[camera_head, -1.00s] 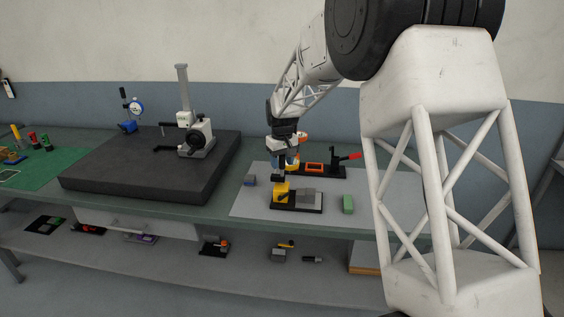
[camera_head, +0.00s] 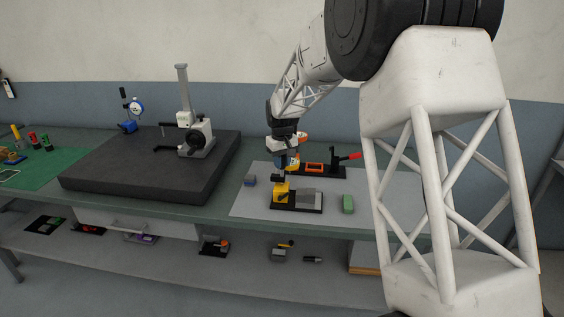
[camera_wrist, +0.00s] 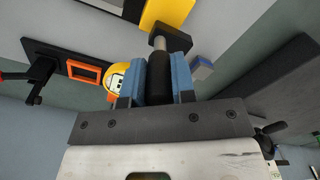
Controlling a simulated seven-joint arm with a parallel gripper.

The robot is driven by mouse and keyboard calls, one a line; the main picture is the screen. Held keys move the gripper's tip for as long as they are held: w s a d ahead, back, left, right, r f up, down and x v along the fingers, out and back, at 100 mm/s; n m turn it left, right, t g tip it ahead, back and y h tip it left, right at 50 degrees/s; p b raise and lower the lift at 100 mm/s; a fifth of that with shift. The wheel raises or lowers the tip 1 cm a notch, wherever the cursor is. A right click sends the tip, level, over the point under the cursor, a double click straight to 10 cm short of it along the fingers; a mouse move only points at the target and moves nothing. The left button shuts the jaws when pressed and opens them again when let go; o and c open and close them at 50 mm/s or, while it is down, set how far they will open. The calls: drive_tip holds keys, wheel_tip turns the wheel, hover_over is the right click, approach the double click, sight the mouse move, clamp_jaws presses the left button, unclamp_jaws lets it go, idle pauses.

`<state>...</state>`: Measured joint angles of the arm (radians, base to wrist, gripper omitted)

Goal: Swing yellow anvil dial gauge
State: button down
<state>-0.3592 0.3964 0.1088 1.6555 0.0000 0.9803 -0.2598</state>
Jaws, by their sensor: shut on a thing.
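My gripper (camera_head: 284,164) is over the pale mat, and its blue fingers (camera_wrist: 160,82) are shut on a black cylindrical grip. A metal stem (camera_wrist: 160,42) runs from the grip to a dark block (camera_wrist: 172,38) beside a yellow block (camera_wrist: 166,12). In the head view the yellow block (camera_head: 282,190) stands on a black base (camera_head: 302,209) next to a grey block (camera_head: 309,195), just below my fingers. A yellow-rimmed round dial (camera_wrist: 116,86) shows beyond the left finger, partly hidden. I cannot tell how the dial joins the held grip.
An orange frame (camera_head: 314,168) and a red handle (camera_head: 350,156) are behind. A dark slab (camera_head: 110,171) carries a stand (camera_head: 185,100) and a blue-based gauge (camera_head: 128,126).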

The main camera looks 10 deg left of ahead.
drive_tip(key=m, duration=0.8)
drive_tip(key=shift+m, duration=0.4)
drive_tip(key=m, duration=0.4)
drive_tip(key=shift+m, duration=2.5)
drive_tip(key=c, duration=0.9)
unclamp_jaws()
drive_tip(key=shift+c, duration=0.2)
